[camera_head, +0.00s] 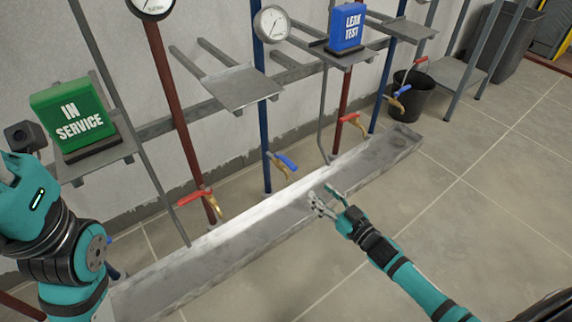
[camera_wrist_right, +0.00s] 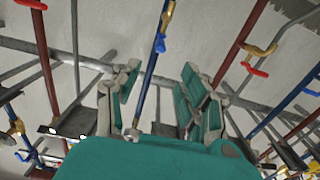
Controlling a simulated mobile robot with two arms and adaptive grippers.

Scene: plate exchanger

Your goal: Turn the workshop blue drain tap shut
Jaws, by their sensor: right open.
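A brass tap with a blue lever (camera_head: 286,162) sits low on the middle blue pipe (camera_head: 263,120) in the head view, above the grey trough. In the right wrist view a blue lever (camera_wrist_right: 160,43) shows on a blue pipe, beyond the gap between my fingers. My right gripper (camera_head: 328,197) is open and empty, over the trough, below and to the right of that tap and apart from it. It also shows open in the wrist view (camera_wrist_right: 160,92). My left arm enters at the left; its fingers are not visible.
A second blue-handled tap (camera_head: 401,91) is farther right, near a black bucket (camera_head: 408,108). Red-handled taps (camera_head: 194,197) (camera_head: 349,118) flank the middle one. The long trough (camera_head: 255,243) lies beneath. An IN SERVICE sign (camera_head: 72,115) and LEAK TEST sign (camera_head: 346,27) stand on shelves.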

